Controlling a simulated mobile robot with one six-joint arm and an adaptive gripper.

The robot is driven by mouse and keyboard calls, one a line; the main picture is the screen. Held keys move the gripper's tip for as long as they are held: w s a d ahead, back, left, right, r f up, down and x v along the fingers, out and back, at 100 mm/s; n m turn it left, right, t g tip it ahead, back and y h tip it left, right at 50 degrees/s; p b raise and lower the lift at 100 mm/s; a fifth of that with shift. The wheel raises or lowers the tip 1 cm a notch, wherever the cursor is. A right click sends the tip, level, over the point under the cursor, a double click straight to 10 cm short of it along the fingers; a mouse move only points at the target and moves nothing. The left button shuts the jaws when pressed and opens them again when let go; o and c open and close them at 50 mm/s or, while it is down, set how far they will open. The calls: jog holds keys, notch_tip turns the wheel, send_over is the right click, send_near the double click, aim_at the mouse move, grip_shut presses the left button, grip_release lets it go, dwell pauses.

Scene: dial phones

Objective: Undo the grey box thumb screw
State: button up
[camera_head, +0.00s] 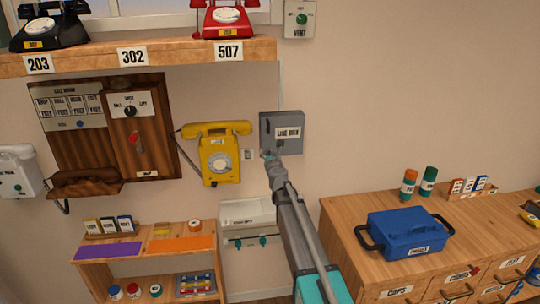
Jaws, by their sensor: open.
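The grey box (294,122), labelled like "LINE BOOK" or similar, is fixed to the wall at the picture's centre, right of the yellow wall phone. Its thumb screw cannot be made out; the lower part of the box is partly behind my gripper. My arm reaches up from the bottom of the picture, and my gripper (270,157) is at the box's lower left edge. The gripper is open. Whether its fingers touch the box or surround anything is too small to tell.
A yellow wall phone (218,153) hangs close to the left. A wooden shelf (160,56) with a red phone (227,17) runs above. A pale wall unit (247,215) sits below. A wooden cabinet (345,240) with a blue toolbox (410,232) stands at right. The wall right of the box is clear.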

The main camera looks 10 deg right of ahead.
grip_shut()
